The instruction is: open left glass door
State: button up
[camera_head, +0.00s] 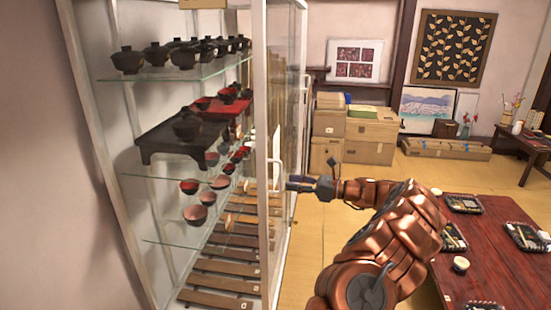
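The glass cabinet (108,150) stands on the left with a pale frame. A pale-framed glass door panel (265,110) stands at its right side, seen nearly edge-on. A looped handle (279,163) sticks out to the right of this frame. A second handle (306,88) shows on another upright farther back. From this angle I cannot tell how far either door stands open. My gripper (289,184) points left, with its dark fingertips close to the near frame, just below and right of the looped handle. Contact and the finger gap are unclear.
Lacquer bowls (184,55), a dark low stand (180,140) and wooden trays (222,285) fill the cabinet. A red-brown table (495,270) with set trays lies right of my arm. Cardboard boxes (370,130) stand behind. Tatami floor (440,175) is clear between.

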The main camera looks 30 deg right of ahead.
jog(key=d+m+t, duration=0.1)
jog(key=d, duration=0.3)
jog(key=p, duration=0.3)
send_over(281, 189)
jog(key=shift+w+r+h, duration=0.1)
jog(key=shift+w+h, duration=0.2)
jog(key=shift+h, duration=0.1)
jog(key=shift+d, duration=0.1)
grip_shut()
